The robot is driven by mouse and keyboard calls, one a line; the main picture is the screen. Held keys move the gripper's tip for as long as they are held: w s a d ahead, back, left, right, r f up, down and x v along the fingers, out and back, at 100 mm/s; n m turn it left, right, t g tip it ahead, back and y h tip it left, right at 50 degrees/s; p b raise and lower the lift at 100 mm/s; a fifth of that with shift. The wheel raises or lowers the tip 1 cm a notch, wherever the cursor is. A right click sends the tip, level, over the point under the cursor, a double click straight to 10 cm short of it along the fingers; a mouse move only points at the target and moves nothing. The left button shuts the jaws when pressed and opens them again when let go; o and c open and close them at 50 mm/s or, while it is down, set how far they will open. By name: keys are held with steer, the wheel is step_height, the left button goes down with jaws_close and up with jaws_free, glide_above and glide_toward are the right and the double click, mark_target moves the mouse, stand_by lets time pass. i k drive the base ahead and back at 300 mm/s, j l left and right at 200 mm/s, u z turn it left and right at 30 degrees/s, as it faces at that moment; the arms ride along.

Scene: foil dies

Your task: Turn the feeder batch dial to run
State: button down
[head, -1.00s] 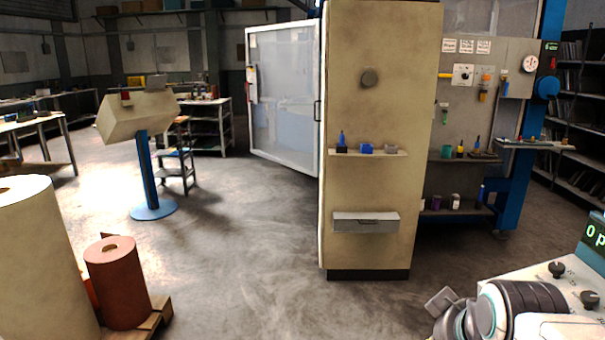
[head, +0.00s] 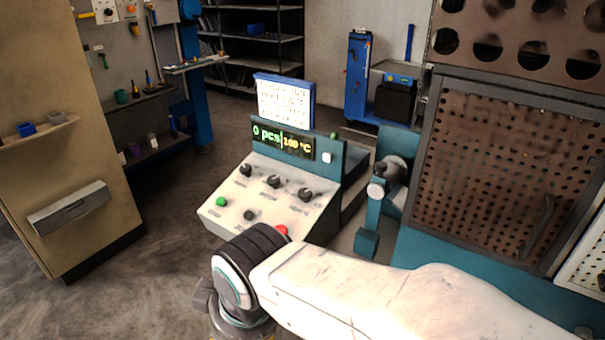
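The control panel (head: 228,184) has a sloped white face with a row of three black dials: left (head: 246,170), middle (head: 273,181) and right (head: 305,195). Another small black knob (head: 249,215) sits lower. The labels are too small to read, so I cannot tell which is the feeder batch dial or where it points. A display (head: 283,141) above reads "0 pcs" and "100 °C". My arm crosses in front of the panel's lower right. My gripper (head: 228,322) is partly in view at the bottom, below the dark wrist joint, apart from the dials; its fingers are not clearly seen.
The panel also has a green button (head: 222,201) and a red button (head: 281,232), the red one close behind my arm. A perforated machine door (head: 490,170) stands right. A beige cabinet (head: 75,150) stands left, with open floor (head: 165,225) between it and the panel.

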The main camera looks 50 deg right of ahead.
mark_target(274, 180)
steer(key=z, duration=1.2)
